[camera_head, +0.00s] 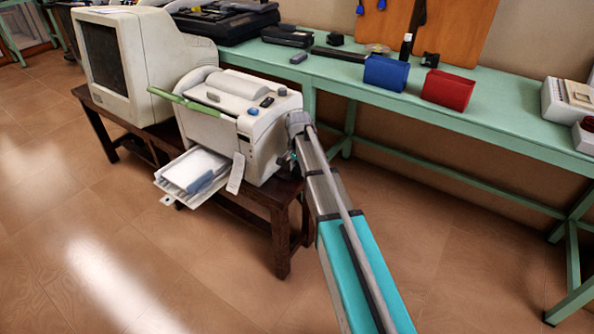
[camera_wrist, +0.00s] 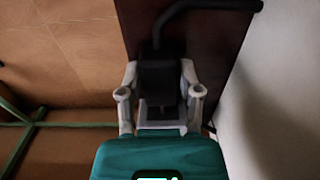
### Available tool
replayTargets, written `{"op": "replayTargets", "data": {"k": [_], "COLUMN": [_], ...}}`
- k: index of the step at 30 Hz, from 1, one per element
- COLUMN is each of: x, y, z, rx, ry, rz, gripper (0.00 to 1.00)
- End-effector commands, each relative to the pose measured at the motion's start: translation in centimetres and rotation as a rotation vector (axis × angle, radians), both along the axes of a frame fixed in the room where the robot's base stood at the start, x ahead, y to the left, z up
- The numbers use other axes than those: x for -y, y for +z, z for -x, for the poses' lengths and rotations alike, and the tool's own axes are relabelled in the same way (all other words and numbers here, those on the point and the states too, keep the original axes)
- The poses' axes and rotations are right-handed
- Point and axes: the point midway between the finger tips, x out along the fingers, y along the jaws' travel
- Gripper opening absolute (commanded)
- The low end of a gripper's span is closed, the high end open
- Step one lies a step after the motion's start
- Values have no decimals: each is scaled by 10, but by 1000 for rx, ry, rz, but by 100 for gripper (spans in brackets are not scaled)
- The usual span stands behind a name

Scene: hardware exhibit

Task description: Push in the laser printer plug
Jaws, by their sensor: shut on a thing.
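The laser printer (camera_head: 235,120) is a white machine on a low dark wooden table, with a paper tray out at its front. Its pale side wall also fills the right of the wrist view (camera_wrist: 285,100). My gripper (camera_wrist: 159,68) is beside that wall, its two grey fingers closed on the sides of a black plug (camera_wrist: 160,80). A black cable (camera_wrist: 190,8) shows above the plug and bends right toward the printer. The socket is not clearly visible. In the head view my arm hides most of the gripper and the plug.
The dark wooden table (camera_head: 283,238) lies under the printer, beside an old monitor (camera_head: 118,70). A long green bench (camera_head: 510,125) behind carries blue and red boxes and other items. The tiled floor (camera_head: 190,280) in front is clear.

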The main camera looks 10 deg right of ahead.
Motion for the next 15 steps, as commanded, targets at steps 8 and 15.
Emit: {"op": "replayTargets", "data": {"k": [8, 15], "x": [20, 21], "y": [0, 0], "z": [-20, -21], "rx": [1, 6], "ry": [0, -1], "rz": [1, 6], "gripper": [0, 53]}}
